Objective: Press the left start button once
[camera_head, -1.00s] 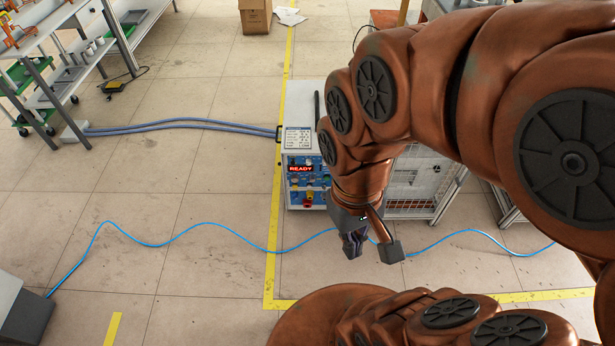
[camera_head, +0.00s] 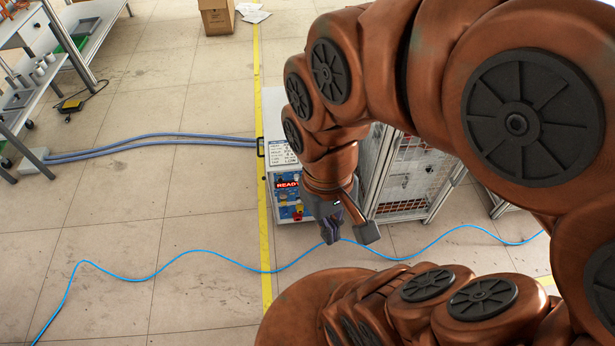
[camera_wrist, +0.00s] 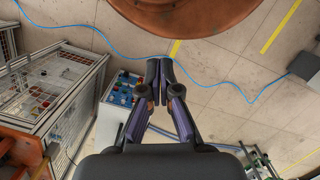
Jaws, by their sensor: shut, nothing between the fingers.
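The induction heater (camera_head: 277,158) is a white cabinet with a blue control panel on its front and a red READY display (camera_head: 286,184). Several small coloured buttons sit below the display, too small to tell which is the left start button. The arm hides the right part of the panel. The panel (camera_wrist: 122,90) also shows in the wrist view, left of the fingers. My gripper (camera_head: 331,238) is shut and empty, pointing down in front of and to the right of the panel, apart from it. Its fingertips (camera_wrist: 159,66) meet in the wrist view.
A mesh cage (camera_head: 407,175) stands right of the heater. A blue cable (camera_head: 190,262) winds across the floor in front. Thick hoses (camera_head: 150,140) run left to a shelf rack (camera_head: 45,75). A cardboard box (camera_head: 216,15) stands at the back. The floor at left is mostly clear.

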